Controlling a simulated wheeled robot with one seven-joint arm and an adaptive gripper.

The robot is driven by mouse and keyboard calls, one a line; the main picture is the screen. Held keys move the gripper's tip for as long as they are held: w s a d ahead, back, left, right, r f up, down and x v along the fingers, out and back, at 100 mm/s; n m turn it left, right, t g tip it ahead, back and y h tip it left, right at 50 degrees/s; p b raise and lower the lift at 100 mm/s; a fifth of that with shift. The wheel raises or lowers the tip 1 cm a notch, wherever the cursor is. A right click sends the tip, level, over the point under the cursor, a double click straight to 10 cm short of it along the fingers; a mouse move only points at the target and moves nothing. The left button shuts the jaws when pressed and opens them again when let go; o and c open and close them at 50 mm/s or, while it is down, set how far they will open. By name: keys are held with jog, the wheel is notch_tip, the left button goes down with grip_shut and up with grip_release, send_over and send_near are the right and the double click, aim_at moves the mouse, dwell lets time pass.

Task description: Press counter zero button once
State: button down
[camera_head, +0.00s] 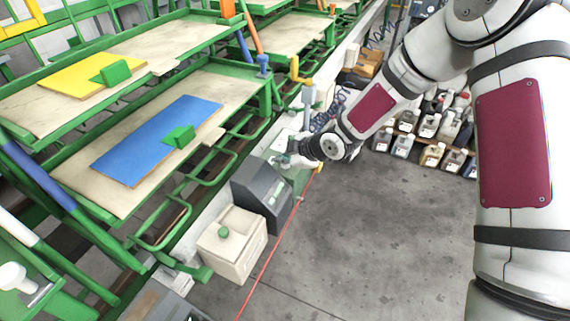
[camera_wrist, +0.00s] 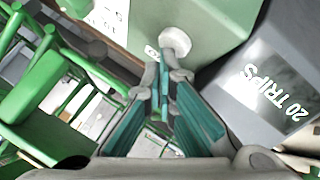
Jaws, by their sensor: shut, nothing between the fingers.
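In the wrist view a round white button (camera_wrist: 175,42) stands out from the face of a pale green box (camera_wrist: 222,25). A small white label beside it is too small to read. My gripper (camera_wrist: 160,82) is shut and empty. Its fingertips lie just below the button in the picture; I cannot tell whether they touch it. A dark grey counter unit (camera_wrist: 265,85) at the right has a display reading "20 TRIPS". In the head view the dark grey unit (camera_head: 262,196) stands on the ledge, and my gripper (camera_head: 284,161) is just beyond it.
A cream box with a green knob (camera_head: 232,250) stands in front of the grey unit. Green racks with a blue board (camera_head: 157,138) and a yellow board (camera_head: 90,75) fill the left. Bottles (camera_head: 430,125) line the back right. The floor (camera_head: 370,240) is clear.

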aim_at(284, 166)
jog(key=shift+f, duration=0.2)
jog(key=shift+r, duration=0.1)
dwell(0.4)
jog(key=shift+r+p, duration=0.3)
jog(key=shift+r, duration=0.45)
jog(key=shift+r+p, duration=1.2)
jog(key=shift+r, duration=1.35)
jog(key=shift+d, duration=0.1)
